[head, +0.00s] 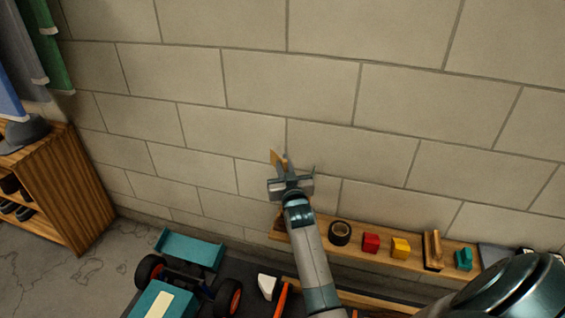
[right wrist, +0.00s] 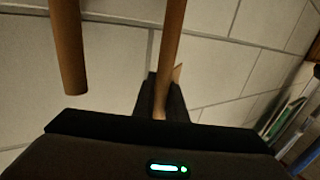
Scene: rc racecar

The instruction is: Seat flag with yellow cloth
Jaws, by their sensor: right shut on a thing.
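My right gripper (head: 291,176) is raised in front of the block wall, above the wooden shelf. It is shut on the flag, whose small yellow cloth (head: 277,158) shows just left of the jaws. In the right wrist view a wooden pole (right wrist: 170,45) runs down between the dark fingers (right wrist: 160,94), with a pale edge of cloth beside it. The teal racecar (head: 165,298) is on the dark surface at lower left, apart from the flag and partly cut off by the frame. My left gripper is out of view.
The wooden shelf (head: 378,254) holds a black ring (head: 340,233), a red block (head: 370,243), a yellow block (head: 401,248), a wooden piece and a teal piece. A white piece (head: 267,286) lies right of the car. A wooden rack (head: 75,195) stands left. A second wooden rod (right wrist: 68,50) shows beside the pole.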

